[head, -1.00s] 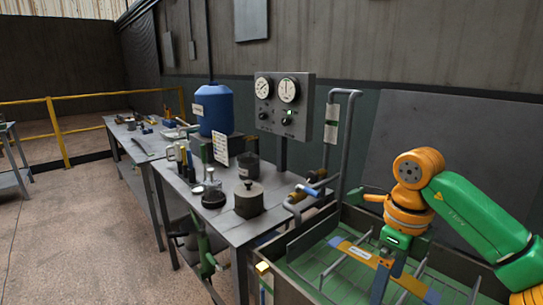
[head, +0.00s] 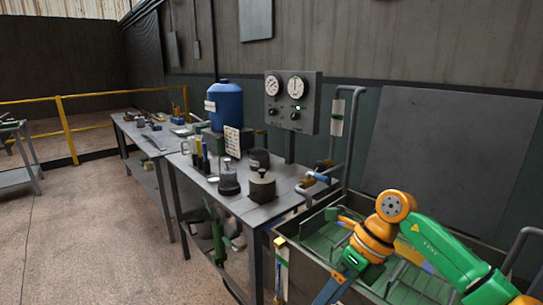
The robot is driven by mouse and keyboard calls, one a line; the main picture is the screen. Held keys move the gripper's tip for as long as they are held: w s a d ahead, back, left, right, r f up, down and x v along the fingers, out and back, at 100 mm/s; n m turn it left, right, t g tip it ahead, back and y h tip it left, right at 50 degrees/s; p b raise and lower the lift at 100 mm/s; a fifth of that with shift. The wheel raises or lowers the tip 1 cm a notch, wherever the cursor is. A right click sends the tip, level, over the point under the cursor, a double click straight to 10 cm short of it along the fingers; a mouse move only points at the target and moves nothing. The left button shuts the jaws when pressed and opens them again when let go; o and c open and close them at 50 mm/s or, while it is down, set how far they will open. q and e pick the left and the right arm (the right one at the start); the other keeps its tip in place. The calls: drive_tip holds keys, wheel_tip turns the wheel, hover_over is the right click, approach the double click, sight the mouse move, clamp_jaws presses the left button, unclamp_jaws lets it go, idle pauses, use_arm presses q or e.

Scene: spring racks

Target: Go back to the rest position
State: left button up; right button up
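My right arm comes in from the right, green and orange. Its gripper (head: 336,288) points down at the front edge of the grey bin, with a blue part running to the bottom of the picture. The fingertips are cut off or hidden, so I cannot tell whether it is open or shut, and I see nothing held. My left gripper is not in view.
The grey bin (head: 301,277) with a green floor and metal rods is under my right arm. Left of it stands a grey workbench (head: 252,215) with dark pots, a blue tank (head: 226,106) and a gauge panel (head: 306,100).

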drive_tip(key=w+a+f+m+t+y, duration=0.2)
drive_tip(key=a+f+m+y, duration=0.1)
drive_tip(key=a+m+y, duration=0.25)
drive_tip(key=w+a+f+m+t+y, duration=0.2)
drive_tip(key=a+m+y, duration=0.3)
drive_tip(key=a, duration=0.1)
drive_tip(key=d+f+m+t+h, duration=0.5)
drive_tip(key=f+m, duration=0.5)
drive_tip(key=f, duration=0.1)
drive_tip(key=d+f+m+t+h, duration=0.4)
drive_tip(key=d+f+m, duration=0.2)
drive_tip(key=f+m, duration=0.45)
drive_tip(key=s+d+f+m+g+h, duration=0.3)
drive_tip(key=s+d+f+m, duration=0.1)
drive_tip(key=s+f, duration=0.55)
drive_tip(key=s+d+f+m+g+h, duration=0.2)
drive_tip(key=s+d+f+m+h, duration=0.1)
drive_tip(key=s+f, duration=0.65)
drive_tip(key=s+d+f+m+g, duration=0.1)
drive_tip(key=s+m+g, duration=0.1)
drive_tip(key=s, duration=0.8)
drive_tip(key=s+f+m+g, duration=0.2)
drive_tip(key=s+g, duration=0.2)
drive_tip(key=s, duration=0.6)
drive_tip(key=shift+d+h, duration=0.35)
drive_tip(key=shift+h, duration=0.1)
